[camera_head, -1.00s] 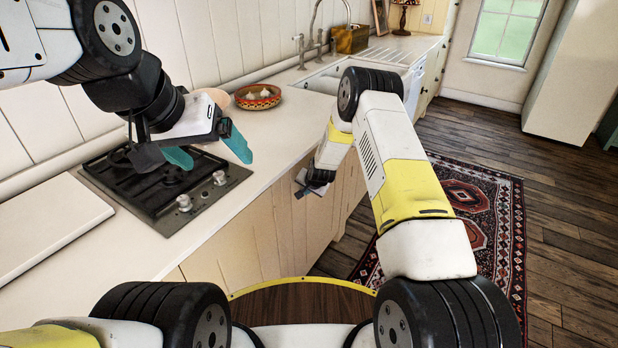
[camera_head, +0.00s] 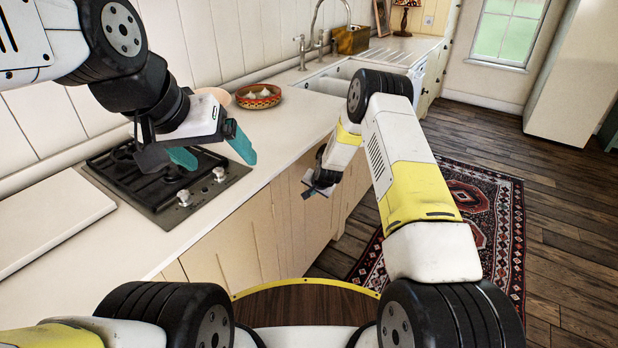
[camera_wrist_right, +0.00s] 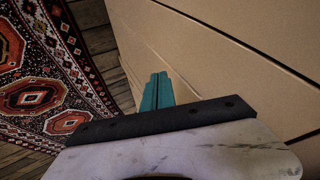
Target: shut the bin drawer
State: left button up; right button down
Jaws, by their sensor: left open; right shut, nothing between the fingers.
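The cream cabinet fronts (camera_head: 238,245) run below the counter. I cannot tell for sure which panel is the bin drawer; none stands clearly pulled out in the head view. My right gripper (camera_head: 312,192) is low beside these fronts, its fingertips small and partly hidden there. In the right wrist view its teal fingers (camera_wrist_right: 157,91) are together and empty, close to a cream panel (camera_wrist_right: 215,75) with dark gaps between boards. Whether they touch it is unclear. My left gripper (camera_head: 212,156) is open and empty above the hob.
The black hob (camera_head: 150,190) is set in the white counter (camera_head: 135,248). A patterned bowl (camera_head: 258,97) stands behind it, with the sink (camera_head: 330,82) further back. A red patterned rug (camera_head: 490,220) covers the wooden floor right of the cabinets.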

jog(key=s+d+r+n, duration=0.1)
jog(key=s+d+r, duration=0.1)
jog(key=s+r, duration=0.65)
jog(key=s+d+r+n, duration=0.1)
jog(key=s+d+r, duration=0.15)
jog(key=r, duration=1.15)
jog(key=s+d+r+n, duration=0.1)
jog(key=s+d+r, duration=0.1)
jog(key=s+r, duration=0.65)
jog(key=s+d+r+n, duration=0.1)
jog(key=s+r, duration=0.5)
jog(key=s, duration=0.6)
jog(key=s+d+r+n, duration=0.2)
jog(key=s+d+r, duration=0.2)
jog(key=s, duration=0.9)
notch_tip(320, 180, up, 3)
jog(key=shift+r+g, duration=0.15)
jog(key=shift+g, duration=0.25)
